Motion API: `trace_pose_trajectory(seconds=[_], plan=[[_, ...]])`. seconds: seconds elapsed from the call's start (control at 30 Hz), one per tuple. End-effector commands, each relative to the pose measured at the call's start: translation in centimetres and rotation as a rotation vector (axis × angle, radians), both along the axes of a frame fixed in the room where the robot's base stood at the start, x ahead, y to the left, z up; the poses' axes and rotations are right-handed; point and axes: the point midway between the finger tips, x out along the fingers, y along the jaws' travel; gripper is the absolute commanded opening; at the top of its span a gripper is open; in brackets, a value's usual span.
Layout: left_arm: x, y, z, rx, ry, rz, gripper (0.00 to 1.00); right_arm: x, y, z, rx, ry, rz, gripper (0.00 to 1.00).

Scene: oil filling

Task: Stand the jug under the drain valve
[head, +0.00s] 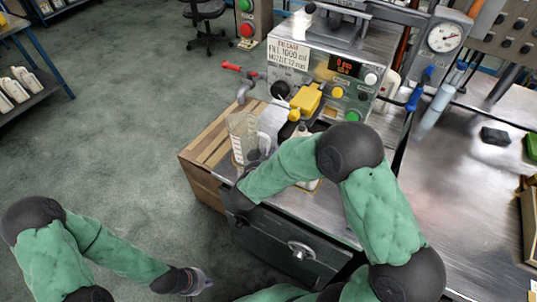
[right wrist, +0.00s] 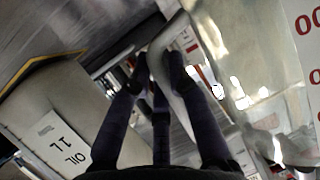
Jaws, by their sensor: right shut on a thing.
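A clear jug (head: 239,128) with red marks is upright over the left end of the metal bench, beside the wooden crate. Its clear wall (right wrist: 240,50) fills the right of the right wrist view. My right gripper (right wrist: 160,65) is shut on the jug's handle; in the head view my forearm partly hides it. The drain valve, with a red lever (head: 231,66) and a grey bent spout (head: 245,90), is just above and behind the jug in the picture. I cannot tell whether the jug's base touches a surface. My left gripper (head: 200,281) is low at the left, away from the bench, its opening unclear.
The filling machine (head: 330,75) with a yellow part (head: 306,100) stands behind the jug. A bottle labelled OIL 1L (right wrist: 60,125) is close to the right gripper's left side. The wooden crate (head: 206,148) is left of the bench.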

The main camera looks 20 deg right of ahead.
Motion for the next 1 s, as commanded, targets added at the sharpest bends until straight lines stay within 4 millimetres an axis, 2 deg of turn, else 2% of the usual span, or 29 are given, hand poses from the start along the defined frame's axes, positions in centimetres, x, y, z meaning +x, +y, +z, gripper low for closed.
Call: trace_pose_trajectory(seconds=[0.07, 0.1, 0.2, 0.67, 1.0], plan=[[0.0, 0.0, 0.0, 0.000, 0.000, 0.000, 0.00, 0.0, 0.0, 0.0, 0.000, -0.001, 0.000, 0.00], [0.0, 0.0, 0.0, 0.000, 0.000, 0.000, 0.00, 0.0, 0.0, 0.0, 0.000, -0.001, 0.000, 0.22], [0.0, 0.0, 0.0, 0.000, 0.000, 0.000, 0.00, 0.0, 0.0, 0.0, 0.000, -0.001, 0.000, 0.46], [0.0, 0.0, 0.0, 0.000, 0.000, 0.000, 0.00, -0.6, 0.6, 0.4, 0.001, -0.001, 0.003, 0.46], [0.0, 0.0, 0.0, 0.000, 0.000, 0.000, 0.00, -4.9, 4.2, 2.7, 0.001, -0.004, 0.005, 0.46]])
